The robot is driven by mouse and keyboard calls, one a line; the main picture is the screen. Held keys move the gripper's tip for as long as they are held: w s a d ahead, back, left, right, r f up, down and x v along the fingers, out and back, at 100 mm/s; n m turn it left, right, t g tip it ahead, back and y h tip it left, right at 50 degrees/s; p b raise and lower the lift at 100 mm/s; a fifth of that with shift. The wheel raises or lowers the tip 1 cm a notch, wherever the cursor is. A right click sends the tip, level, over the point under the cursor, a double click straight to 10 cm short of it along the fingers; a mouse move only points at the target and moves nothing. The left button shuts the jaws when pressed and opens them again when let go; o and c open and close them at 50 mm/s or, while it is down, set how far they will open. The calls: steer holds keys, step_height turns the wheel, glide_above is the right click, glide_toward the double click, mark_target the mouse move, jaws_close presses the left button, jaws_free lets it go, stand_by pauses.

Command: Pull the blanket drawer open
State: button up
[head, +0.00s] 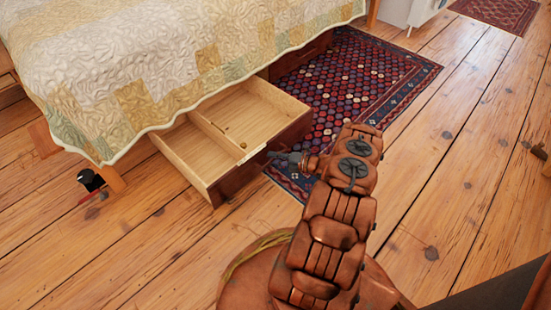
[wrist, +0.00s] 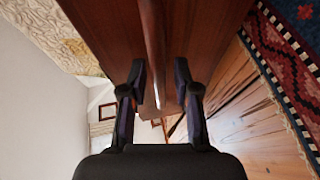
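The drawer (head: 238,178) under the bed stands well out from the frame in the head view. It has a dark reddish-brown front and a pale wood inside with a divider. My gripper (head: 275,155) is at the outer side of the drawer front. In the wrist view, the drawer front (wrist: 105,30) fills the top, and a reddish bar handle (wrist: 155,40) runs between the two fingers of my gripper (wrist: 160,92). The fingers are apart, with a narrow gap showing on each side of the handle. In the head view my own arm partly hides the handle.
The bed with a patchwork quilt (head: 140,60) overhangs the drawer's back. A patterned rug (head: 350,70) lies beside and behind the drawer. A small dark object (head: 90,180) stands by the bed leg. The plank floor (head: 120,250) in front is clear.

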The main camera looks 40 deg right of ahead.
stand_by(0.3)
steer(key=v, duration=1.2)
steer(key=shift+r, duration=0.1)
steer(key=shift+a, duration=0.1)
